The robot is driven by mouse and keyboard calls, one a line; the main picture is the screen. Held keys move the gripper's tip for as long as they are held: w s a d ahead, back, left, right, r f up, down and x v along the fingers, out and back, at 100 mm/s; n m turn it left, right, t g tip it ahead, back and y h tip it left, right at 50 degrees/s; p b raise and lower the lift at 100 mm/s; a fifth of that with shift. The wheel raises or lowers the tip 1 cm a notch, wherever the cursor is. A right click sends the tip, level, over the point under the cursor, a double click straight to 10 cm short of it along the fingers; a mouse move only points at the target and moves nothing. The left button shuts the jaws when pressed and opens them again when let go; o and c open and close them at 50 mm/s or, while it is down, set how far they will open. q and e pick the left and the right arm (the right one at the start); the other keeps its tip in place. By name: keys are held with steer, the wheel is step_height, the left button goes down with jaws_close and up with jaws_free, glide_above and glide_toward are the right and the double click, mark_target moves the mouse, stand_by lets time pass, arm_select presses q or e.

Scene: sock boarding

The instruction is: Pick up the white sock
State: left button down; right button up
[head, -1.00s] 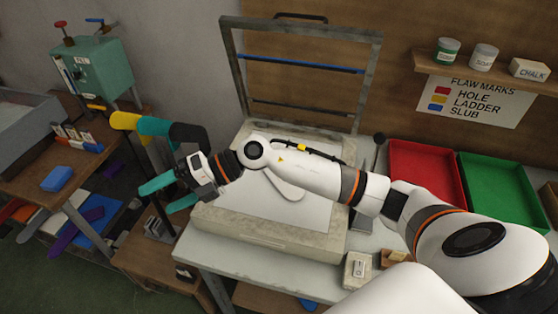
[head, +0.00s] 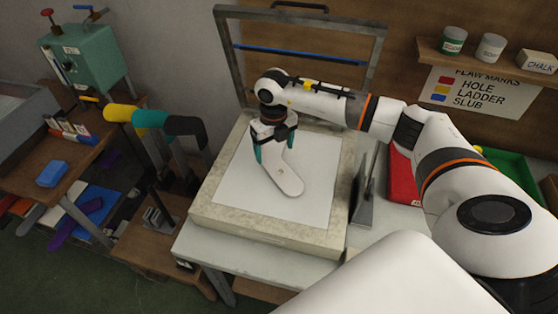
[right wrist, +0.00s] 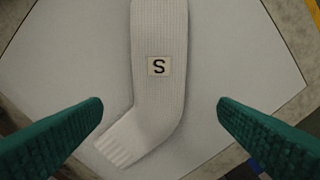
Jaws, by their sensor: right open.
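The white sock (head: 288,178) lies flat and bent on the pale bed of the open press (head: 228,190). In the right wrist view the sock (right wrist: 160,35) runs down from the top edge and bends to the lower left, ending in a ribbed edge. My right gripper (head: 274,150) is open and points down over the sock. Its teal fingers (right wrist: 160,112) stand apart, one on each side of the sock, and do not touch it. My gripper hides part of the sock in the head view. My left gripper is not in view.
The press's raised frame (head: 300,14) stands behind the bed. A red tray (head: 402,182) and a green tray (head: 515,165) lie to the right, partly behind my arm. A rack with yellow, teal and black-tipped forms (head: 150,118) stands left of the press.

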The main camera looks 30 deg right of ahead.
mark_target(275, 164)
step_height(275, 164, down, 4)
steer(key=shift+s+f+p, duration=0.1)
steer(key=shift+f+p, duration=0.05)
steer(key=shift+p, duration=0.85)
steer(key=shift+f, duration=0.55)
steer(key=c, duration=1.1)
